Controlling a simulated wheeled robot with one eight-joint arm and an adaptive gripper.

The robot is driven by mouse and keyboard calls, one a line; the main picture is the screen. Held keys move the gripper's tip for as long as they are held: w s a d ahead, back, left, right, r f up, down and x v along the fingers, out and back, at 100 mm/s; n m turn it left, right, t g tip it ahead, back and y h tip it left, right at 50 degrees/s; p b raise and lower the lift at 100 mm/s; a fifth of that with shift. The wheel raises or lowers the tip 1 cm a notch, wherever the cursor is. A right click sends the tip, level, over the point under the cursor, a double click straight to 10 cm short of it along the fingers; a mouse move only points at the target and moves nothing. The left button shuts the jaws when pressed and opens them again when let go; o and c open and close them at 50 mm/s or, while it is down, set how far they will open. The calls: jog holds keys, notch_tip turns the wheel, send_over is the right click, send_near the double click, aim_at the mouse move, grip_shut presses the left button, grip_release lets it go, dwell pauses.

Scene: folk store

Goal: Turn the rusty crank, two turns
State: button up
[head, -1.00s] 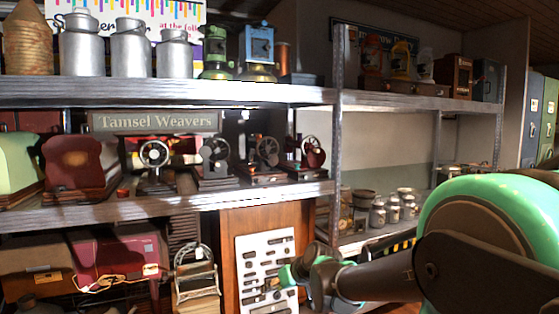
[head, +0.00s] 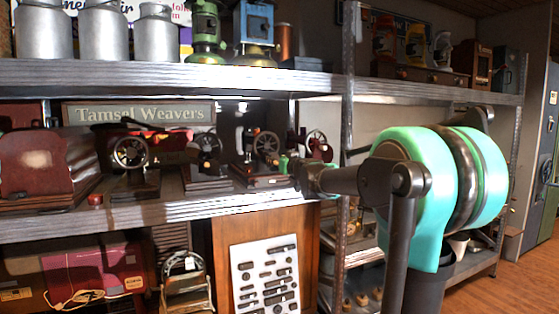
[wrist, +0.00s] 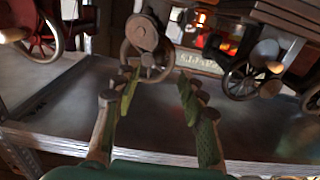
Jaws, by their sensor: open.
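Several small hand-cranked machines with spoked wheels stand on the middle shelf. In the wrist view, which looks upside down, a rusty brown crank wheel (wrist: 155,66) with a round disc shows between and beyond the fingers. It appears to be the dark brown machine (head: 264,148) third from the left in the head view, though I cannot be sure. My gripper (wrist: 158,82) is open, its two green-padded fingers apart and nothing clearly held. In the head view my gripper (head: 288,165) is close in front of the right-hand machines, and its fingers are partly hidden.
A red-wheeled machine (head: 318,147) stands just right and a black one (head: 130,155) farther left. The upper shelf (head: 170,74) runs above, leaving limited height. A metal post (head: 348,130) stands close by my arm. The "Tamsel Weavers" sign (head: 138,113) is behind.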

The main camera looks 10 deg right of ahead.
jog(key=shift+x, duration=4.85)
jog(key=shift+w, duration=0.1)
jog(key=shift+c, duration=0.2)
jog(key=c, duration=0.9)
jog(key=shift+o, duration=0.2)
